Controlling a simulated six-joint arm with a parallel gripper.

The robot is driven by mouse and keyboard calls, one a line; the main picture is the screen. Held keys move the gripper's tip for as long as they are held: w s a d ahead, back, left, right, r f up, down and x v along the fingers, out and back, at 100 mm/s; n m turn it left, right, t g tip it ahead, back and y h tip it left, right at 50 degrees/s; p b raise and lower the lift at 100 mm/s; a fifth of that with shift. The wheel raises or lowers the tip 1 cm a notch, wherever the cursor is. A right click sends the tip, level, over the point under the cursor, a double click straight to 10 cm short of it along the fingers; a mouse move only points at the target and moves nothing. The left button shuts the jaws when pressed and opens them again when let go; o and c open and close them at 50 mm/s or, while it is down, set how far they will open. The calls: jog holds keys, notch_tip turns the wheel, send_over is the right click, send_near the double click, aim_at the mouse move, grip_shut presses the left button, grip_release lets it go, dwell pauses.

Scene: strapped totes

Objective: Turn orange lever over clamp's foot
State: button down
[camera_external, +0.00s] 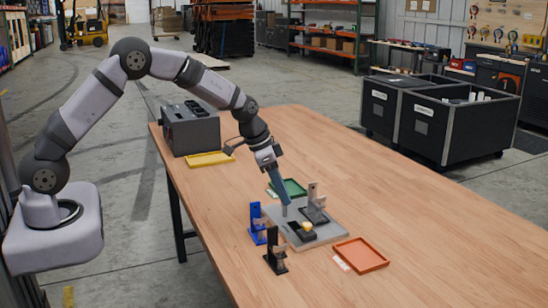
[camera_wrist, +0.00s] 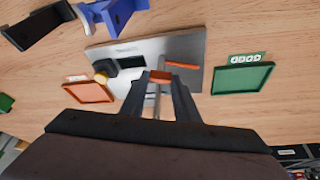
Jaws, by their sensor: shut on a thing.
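My gripper (camera_wrist: 160,84) points down over the grey plate (camera_wrist: 145,48). Its fingers close on a small orange piece (camera_wrist: 160,76). A slim orange bar, the lever (camera_wrist: 182,65), lies just beyond the fingertips, over the plate's right part; I cannot tell whether it joins the held piece. A grey rod (camera_wrist: 157,102) shows between the fingers. In the external view, my gripper (camera_external: 285,207) is beside a grey upright clamp (camera_external: 313,197); the orange lever is not discernible there.
A blue stand (camera_external: 257,222) and a black stand (camera_external: 275,252) stand at the plate's near-left side. An orange tray (camera_external: 360,256), a green tray (camera_external: 288,188) and a yellow tray (camera_external: 209,159) lie around. A grey box (camera_external: 190,130) is at the table's far-left end. The table's right is clear.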

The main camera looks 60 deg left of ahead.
jog(key=m+b, duration=0.1)
jog(key=m, duration=0.1)
jog(key=m+h+b, duration=0.1)
jog(key=b, duration=0.1)
jog(key=shift+w+a+f+m+g, duration=0.1)
jog(key=shift+a+f+m+g, duration=0.1)
jog(key=shift+m+g, duration=0.2)
jog(key=m, duration=0.1)
jog(key=m+g+h, duration=0.1)
jog(key=m, duration=0.1)
jog(key=shift+r+m, duration=0.2)
jog(key=shift+m, duration=0.1)
jog(key=m+p, duration=0.1)
jog(key=m+g+h+p, duration=0.1)
jog(key=m, duration=0.1)
jog(key=shift+w+a+r+m, duration=0.1)
jog(key=shift+w+r+m, duration=0.1)
jog(key=shift+m, duration=0.1)
jog(key=m+g+p, duration=0.1)
jog(key=m+p, duration=0.2)
jog(key=shift+f+g, duration=0.15)
jog(key=shift+g, duration=0.15)
jog(key=shift+p, duration=0.4)
jog(key=c, duration=1.4)
grip_release()
jog(key=shift+o, duration=0.2)
